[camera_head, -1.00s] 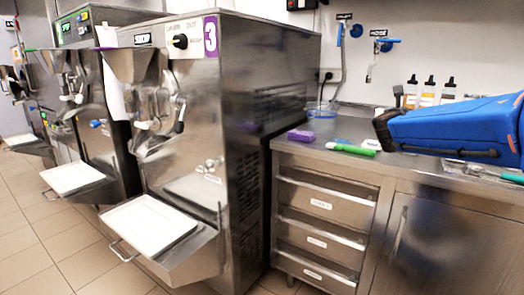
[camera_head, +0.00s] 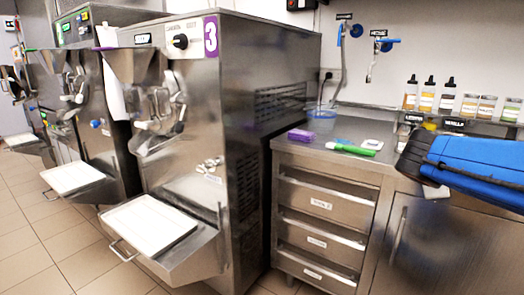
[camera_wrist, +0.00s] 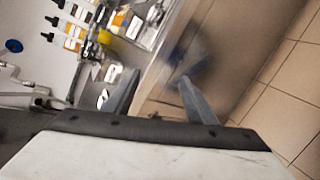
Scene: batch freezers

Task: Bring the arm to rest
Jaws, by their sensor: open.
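My blue arm (camera_head: 475,165) reaches in from the right edge of the head view, in front of the steel counter (camera_head: 300,147). Its dark end hangs over the counter's front edge. My gripper's fingers do not show in the head view. In the wrist view my gripper (camera_wrist: 157,92) shows two grey fingers spread apart with nothing between them. The counter edge and cabinet front lie beyond the fingers, tilted and partly blurred.
A batch freezer marked 3 (camera_head: 235,110) stands left of the counter, with a white tray (camera_head: 150,228) on its front shelf. A purple block (camera_head: 301,135), a clear tub (camera_head: 321,121) and a green-handled tool (camera_head: 351,149) lie on the counter. Bottles and jars (camera_head: 448,97) stand behind. Tiled floor is clear at left.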

